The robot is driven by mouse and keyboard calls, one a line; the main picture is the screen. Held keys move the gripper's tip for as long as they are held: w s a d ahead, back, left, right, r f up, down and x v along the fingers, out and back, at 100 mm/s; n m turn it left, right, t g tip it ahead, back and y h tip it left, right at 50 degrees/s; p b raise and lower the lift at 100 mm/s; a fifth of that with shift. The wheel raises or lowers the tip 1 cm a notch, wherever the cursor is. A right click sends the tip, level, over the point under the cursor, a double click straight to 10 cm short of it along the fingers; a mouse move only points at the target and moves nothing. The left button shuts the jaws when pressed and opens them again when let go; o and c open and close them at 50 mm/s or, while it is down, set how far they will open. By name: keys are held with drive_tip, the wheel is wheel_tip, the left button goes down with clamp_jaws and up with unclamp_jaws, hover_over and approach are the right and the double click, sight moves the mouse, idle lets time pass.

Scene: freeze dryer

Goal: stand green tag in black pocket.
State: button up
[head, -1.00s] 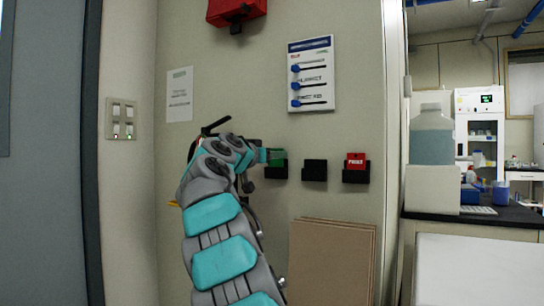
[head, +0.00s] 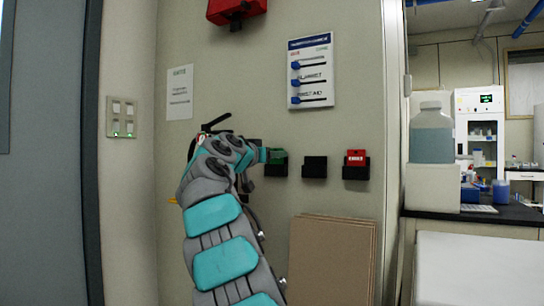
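Three black pockets are fixed in a row on the wall. A green tag (head: 278,154) shows at the left black pocket (head: 276,170), its lower part inside or behind the pocket's front. The middle black pocket (head: 314,168) looks empty. A red tag (head: 356,156) stands in the right black pocket (head: 356,173). My gripper (head: 258,155) is at the left side of the green tag, mostly hidden behind my own arm. I cannot see its fingers well enough to tell whether they hold the tag.
A white board with blue sliders (head: 311,72) hangs above the pockets. Brown panels (head: 331,262) lean against the wall below. A red box (head: 236,10) is mounted at the top. The wall right around the middle pocket is clear.

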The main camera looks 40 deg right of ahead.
drive_tip(key=o, duration=1.4)
drive_tip(key=shift+c, duration=0.2)
drive_tip(key=b+v, duration=0.3)
drive_tip(key=v, duration=0.3)
drive_tip(key=shift+f, duration=0.1)
idle(0.5)
